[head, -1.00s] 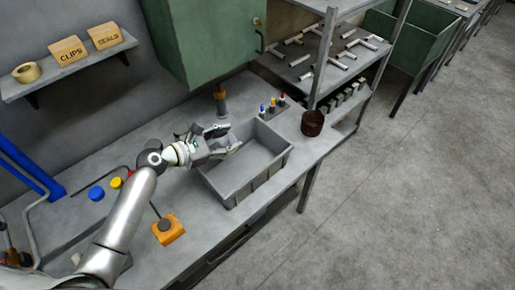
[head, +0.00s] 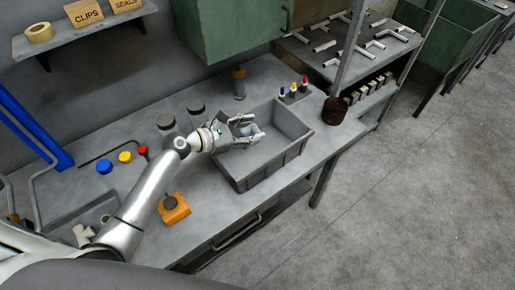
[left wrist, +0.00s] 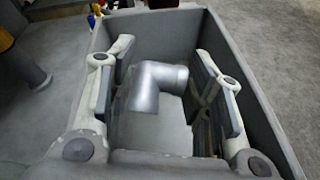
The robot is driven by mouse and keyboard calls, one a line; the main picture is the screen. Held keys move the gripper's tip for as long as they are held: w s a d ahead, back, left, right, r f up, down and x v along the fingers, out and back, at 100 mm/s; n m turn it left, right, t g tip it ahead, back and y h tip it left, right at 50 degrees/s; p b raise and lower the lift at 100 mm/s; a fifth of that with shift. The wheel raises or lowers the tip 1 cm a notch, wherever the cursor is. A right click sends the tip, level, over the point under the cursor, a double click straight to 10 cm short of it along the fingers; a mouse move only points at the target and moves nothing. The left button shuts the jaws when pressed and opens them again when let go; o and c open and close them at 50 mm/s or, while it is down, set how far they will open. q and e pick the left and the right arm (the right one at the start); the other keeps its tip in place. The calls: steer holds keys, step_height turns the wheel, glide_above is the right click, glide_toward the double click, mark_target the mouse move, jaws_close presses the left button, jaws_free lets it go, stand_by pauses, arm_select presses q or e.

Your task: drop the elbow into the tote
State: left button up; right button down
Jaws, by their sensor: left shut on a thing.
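The elbow (left wrist: 155,88) is a silver-grey bent pipe piece. In the left wrist view it sits between the two finger pads of my left gripper (left wrist: 165,100), which is shut on it. In the head view my left gripper (head: 252,130) is over the left part of the tote, and the elbow is small and partly hidden by the fingers. The tote (head: 270,172) is an open grey box on the workbench. Its walls (left wrist: 262,92) surround the gripper in the left wrist view. How far the elbow is above the tote floor I cannot tell. My right gripper is out of view.
An orange block (head: 174,208) sits on the bench left of the tote. Several coloured-tipped items (head: 292,91) and a dark brown can (head: 334,110) stand beyond it. Dark-topped canisters (head: 196,112) stand behind my arm. A green cabinet (head: 235,25) hangs above.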

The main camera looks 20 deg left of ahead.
arm_select(q)
steer(key=o, duration=1.2)
steer(key=shift+o, duration=0.2)
steer(key=v, duration=1.2)
steer(key=shift+r, duration=0.15)
